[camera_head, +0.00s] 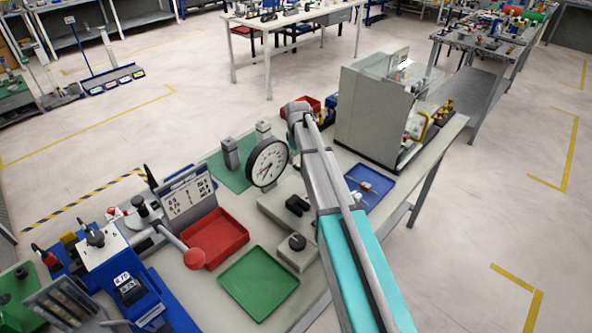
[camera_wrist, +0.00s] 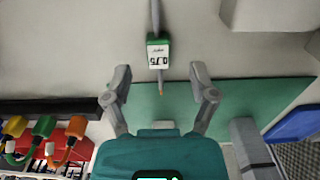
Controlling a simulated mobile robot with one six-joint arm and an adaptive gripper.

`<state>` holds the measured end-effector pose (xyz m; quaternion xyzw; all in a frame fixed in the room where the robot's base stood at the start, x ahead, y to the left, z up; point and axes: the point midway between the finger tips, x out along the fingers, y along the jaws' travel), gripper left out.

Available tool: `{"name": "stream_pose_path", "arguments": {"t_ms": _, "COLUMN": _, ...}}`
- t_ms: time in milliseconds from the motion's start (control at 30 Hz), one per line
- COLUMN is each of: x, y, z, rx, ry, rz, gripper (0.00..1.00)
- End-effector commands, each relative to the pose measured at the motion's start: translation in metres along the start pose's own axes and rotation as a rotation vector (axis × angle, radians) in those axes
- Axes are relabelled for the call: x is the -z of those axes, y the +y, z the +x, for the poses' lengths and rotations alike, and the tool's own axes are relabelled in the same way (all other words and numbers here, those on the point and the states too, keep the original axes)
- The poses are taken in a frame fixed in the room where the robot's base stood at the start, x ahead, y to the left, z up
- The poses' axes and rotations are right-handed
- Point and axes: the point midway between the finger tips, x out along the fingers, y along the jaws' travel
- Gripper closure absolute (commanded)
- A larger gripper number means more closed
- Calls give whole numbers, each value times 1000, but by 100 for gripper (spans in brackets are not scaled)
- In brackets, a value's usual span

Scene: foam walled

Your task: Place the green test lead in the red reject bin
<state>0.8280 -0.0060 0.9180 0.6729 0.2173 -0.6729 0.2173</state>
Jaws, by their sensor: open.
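A green curved plug-ended lead (camera_wrist: 42,128), which looks like the green test lead, stands between a yellow and an orange one at the left edge of the wrist view. My gripper (camera_wrist: 160,75) is open and empty, well to the right of these leads. A red bin (camera_wrist: 75,150) shows partly behind the leads. In the head view, a small red bin (camera_head: 309,103) is partly hidden behind my wrist, and a larger red tray (camera_head: 228,238) lies at the front. I cannot tell which is the reject bin. My fingers are hidden in the head view.
A labelled green-and-white piece (camera_wrist: 158,54) with an orange tip lies between and beyond my fingertips. A green mat (camera_wrist: 220,105) lies below. A dial gauge (camera_head: 267,162), grey cabinet (camera_head: 372,112), blue tray (camera_head: 371,181) and green tray (camera_head: 258,283) crowd the bench.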

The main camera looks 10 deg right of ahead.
Motion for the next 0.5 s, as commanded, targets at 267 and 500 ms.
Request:
{"name": "stream_pose_path", "arguments": {"t_ms": 267, "x": 1, "y": 1, "z": 26, "rx": 0, "ry": 0, "rz": -1, "gripper": 26}}
{"name": "stream_pose_path", "arguments": {"t_ms": 500, "x": 1, "y": 0, "z": 34, "rx": 0, "ry": 0, "rz": -1, "gripper": 26}}
